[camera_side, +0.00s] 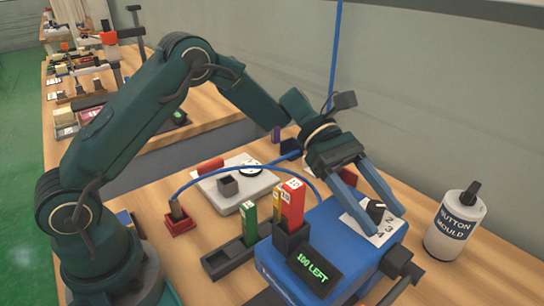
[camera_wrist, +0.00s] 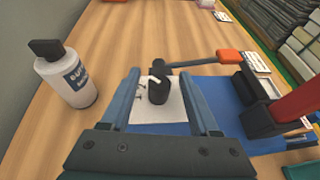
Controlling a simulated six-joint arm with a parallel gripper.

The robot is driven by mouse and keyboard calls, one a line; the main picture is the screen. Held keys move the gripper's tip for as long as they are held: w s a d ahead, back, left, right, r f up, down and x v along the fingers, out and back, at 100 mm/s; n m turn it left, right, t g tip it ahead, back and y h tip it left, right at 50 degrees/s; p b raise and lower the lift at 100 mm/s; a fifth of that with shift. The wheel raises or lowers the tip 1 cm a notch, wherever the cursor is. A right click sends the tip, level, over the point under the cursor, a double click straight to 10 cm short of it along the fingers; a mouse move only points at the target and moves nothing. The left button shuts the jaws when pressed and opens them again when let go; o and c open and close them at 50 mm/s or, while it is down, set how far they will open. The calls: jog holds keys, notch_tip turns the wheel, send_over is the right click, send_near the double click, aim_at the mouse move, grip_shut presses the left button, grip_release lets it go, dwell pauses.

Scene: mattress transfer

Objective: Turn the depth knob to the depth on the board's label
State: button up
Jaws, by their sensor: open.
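The black depth knob (camera_side: 376,210) sits on a white numbered dial plate (camera_side: 385,234) on top of a blue machine (camera_side: 325,225). In the wrist view the knob (camera_wrist: 158,91) shows a pale pointer mark and stands between my fingers. My gripper (camera_side: 384,222) is open and reaches down over the dial, a finger on each side of the knob. A gap shows between each finger and the knob in the wrist view. The dial's numbers are partly covered. I cannot make out a board's label with a depth on it.
A display (camera_side: 313,270) on the machine reads "100 LEFT". Upright red, yellow and green blocks stand beside it, the red block (camera_side: 292,203) tallest. A white bottle (camera_side: 455,225) marked "BUTTON MOULD" stands right. A crank (camera_side: 400,270) juts from the machine's right side. A blue cable arcs behind.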

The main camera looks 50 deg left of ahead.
jog(key=shift+d, duration=0.15)
grip_shut()
jog(key=shift+m, duration=0.3)
jog(key=shift+w+d+m+g, duration=0.1)
jog(key=shift+m+g, duration=0.9)
jog(key=shift+g, duration=0.4)
jog(key=shift+m+g+y, duration=0.3)
jog(key=shift+g+y, duration=0.1)
grip_release()
jog(key=shift+a, duration=0.2)
